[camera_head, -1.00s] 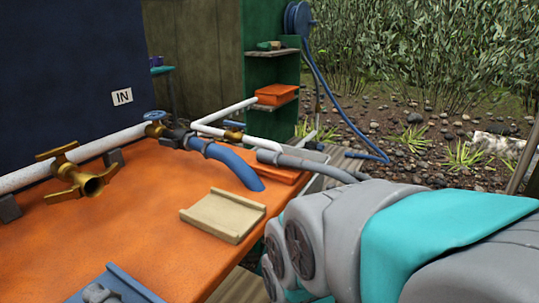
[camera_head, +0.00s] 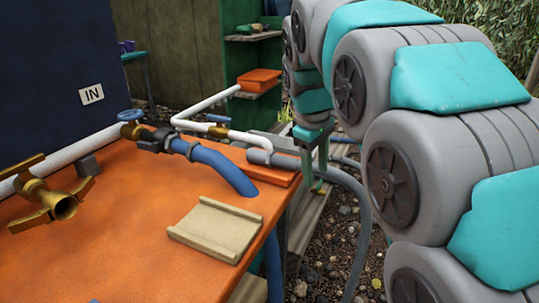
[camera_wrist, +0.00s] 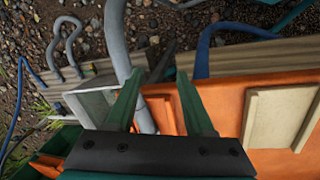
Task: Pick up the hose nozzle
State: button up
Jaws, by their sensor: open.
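A grey hose (camera_head: 354,190) ends in a thicker grey cuff (camera_head: 261,157) by the orange table's far right corner. This cuff may be the hose nozzle, but I cannot tell for sure. My gripper (camera_head: 315,172) points down beside the hose, to the right of the cuff. In the wrist view my gripper (camera_wrist: 160,72) is open, with green fingers spread. The grey hose (camera_wrist: 117,40) runs down behind the left finger, which hides part of it. A small dark piece shows between the fingertips, too unclear to name.
The orange table (camera_head: 110,245) carries a beige tray (camera_head: 216,229), a brass valve (camera_head: 55,203) and a white pipe (camera_head: 205,102) with a blue hose (camera_head: 225,170). An orange bin (camera_head: 260,80) sits on a shelf behind. Gravel ground (camera_head: 325,245) lies right of the table.

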aim_at(283, 158)
jog(key=w+a+r+n+t, duration=0.1)
jog(key=w+a+r+n, duration=0.3)
jog(key=w+a, duration=0.4)
jog(key=shift+s+p+x, duration=0.25)
jog(key=shift+p+x, duration=0.15)
jog(key=shift+x, duration=1.4)
jog(key=shift+s+p+x, duration=0.2)
jog(key=shift+p+x, duration=0.15)
jog(key=shift+x, duration=1.4)
jog(key=shift+f, duration=0.1)
jog(key=shift+c, duration=0.3)
jog(key=shift+a, duration=0.1)
grip_shut()
